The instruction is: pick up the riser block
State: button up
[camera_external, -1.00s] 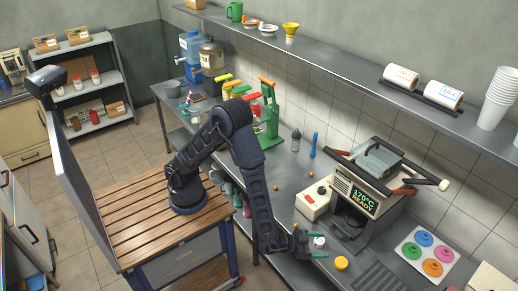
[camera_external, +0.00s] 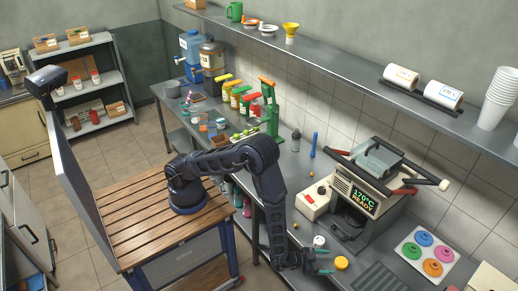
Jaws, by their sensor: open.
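My gripper (camera_external: 327,261) is at the front edge of the steel counter, low in the picture. Its two green-tipped fingers are apart, pointing right, with nothing seen between them. A yellow round block (camera_external: 341,263) lies on the counter just right of the fingertips, apparently not between them. A small white round piece (camera_external: 319,241) stands just behind the upper finger. I cannot tell for certain which thing is the riser block. Height of the fingers above the counter is hard to judge.
The press (camera_external: 368,190), its display reading 170°C READY, stands behind the gripper. A white box with a red knob (camera_external: 314,201) is left of it. A dark ribbed mat (camera_external: 380,281) and a tray of coloured discs (camera_external: 427,252) lie to the right. A shelf (camera_external: 350,75) runs above.

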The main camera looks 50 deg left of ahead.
aim_at(338, 263)
jog(key=shift+x, duration=3.05)
jog(key=c, duration=1.1)
